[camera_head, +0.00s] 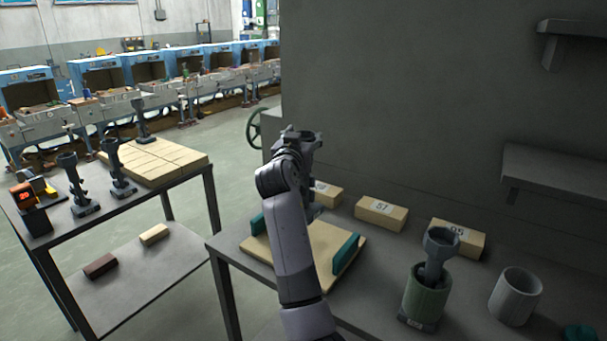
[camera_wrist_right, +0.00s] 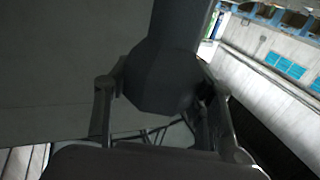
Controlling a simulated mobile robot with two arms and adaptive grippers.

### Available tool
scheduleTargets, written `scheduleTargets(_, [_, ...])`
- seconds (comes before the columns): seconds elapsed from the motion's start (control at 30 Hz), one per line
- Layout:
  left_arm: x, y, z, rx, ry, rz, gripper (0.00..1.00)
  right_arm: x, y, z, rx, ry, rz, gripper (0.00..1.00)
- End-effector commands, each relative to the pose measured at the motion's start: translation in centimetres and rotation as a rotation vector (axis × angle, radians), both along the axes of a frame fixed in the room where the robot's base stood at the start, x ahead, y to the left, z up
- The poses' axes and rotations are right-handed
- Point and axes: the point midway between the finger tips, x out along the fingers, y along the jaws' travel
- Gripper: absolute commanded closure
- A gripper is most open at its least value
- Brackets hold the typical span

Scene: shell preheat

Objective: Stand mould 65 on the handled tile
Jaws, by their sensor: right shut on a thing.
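My right gripper (camera_head: 304,142) is raised over the far side of the handled tile (camera_head: 283,262). In the wrist view it is shut on a dark grey mould (camera_wrist_right: 160,80) with a faceted, widened part between the fingers and a narrower part beyond. In the head view my arm and gripper hide most of this mould, and I see no number on it. The handled tile is a beige slab with teal handles at its left and right ends, lying on the near table; my forearm covers its middle. My left gripper is not in view.
Beige blocks stand behind the tile, one marked 51 (camera_head: 382,214). Right of the tile, a grey mould (camera_head: 439,245) stands in a green pot (camera_head: 427,292), beside a grey pot (camera_head: 515,296). The left table (camera_head: 120,203) holds several moulds and a beige slab (camera_head: 157,160).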

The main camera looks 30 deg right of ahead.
Motion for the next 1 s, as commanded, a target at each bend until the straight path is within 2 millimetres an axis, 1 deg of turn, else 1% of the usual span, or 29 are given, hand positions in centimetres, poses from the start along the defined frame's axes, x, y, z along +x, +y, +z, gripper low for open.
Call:
scheduleTargets(0.03, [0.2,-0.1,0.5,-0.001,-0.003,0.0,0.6,-0.1,0.0,-1.1,-0.004,0.004,0.0,1.0])
scheduleTargets(0.1, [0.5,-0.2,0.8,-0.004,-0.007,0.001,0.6,0.0,0.0,-2.6,-0.004,0.004,0.0,1.0])
scheduleTargets(0.2, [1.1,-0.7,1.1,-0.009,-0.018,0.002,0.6,0.0,0.0,-4.1,-0.004,0.001,0.001,1.0])
scheduleTargets(0.37, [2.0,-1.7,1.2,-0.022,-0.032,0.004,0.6,0.0,0.0,-5.3,-0.003,-0.003,0.0,1.0])
scheduleTargets(0.6, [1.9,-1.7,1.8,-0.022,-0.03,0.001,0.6,0.0,0.0,-8.8,-0.004,0.001,0.0,1.0])
scheduleTargets(0.7, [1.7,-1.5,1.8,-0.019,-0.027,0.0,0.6,0.0,0.0,-9.4,-0.004,-0.001,0.001,1.0])
scheduleTargets(1.0, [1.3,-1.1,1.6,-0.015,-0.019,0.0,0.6,0.0,0.0,-9.6,-0.004,-0.004,0.001,1.0])
